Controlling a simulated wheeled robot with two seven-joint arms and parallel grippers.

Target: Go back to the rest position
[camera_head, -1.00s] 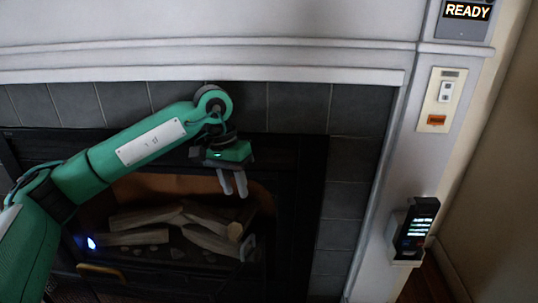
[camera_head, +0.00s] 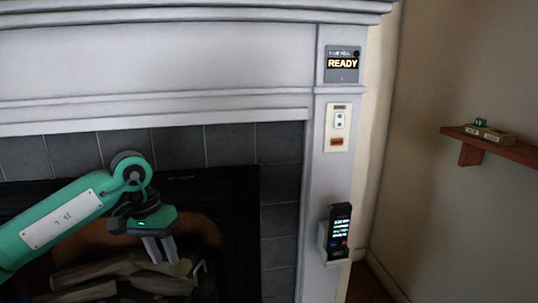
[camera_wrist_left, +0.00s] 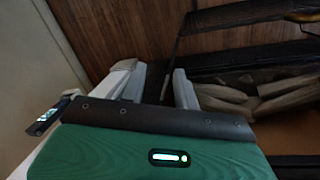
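My left arm is green and reaches in from the left of the head view. Its gripper (camera_head: 161,256) hangs with the fingers pointing down, in front of the dark fireplace opening. In the left wrist view, the two pale fingers of this gripper (camera_wrist_left: 153,80) stand apart with nothing between them. My right arm and gripper are in neither view.
Logs (camera_head: 90,272) lie in the fireplace. The white mantel (camera_head: 140,110) frames it above. On its right post are a READY display (camera_head: 342,64), a switch plate (camera_head: 339,126) and a handset in a holder (camera_head: 339,232). A wooden shelf (camera_head: 520,151) with small blocks is at right.

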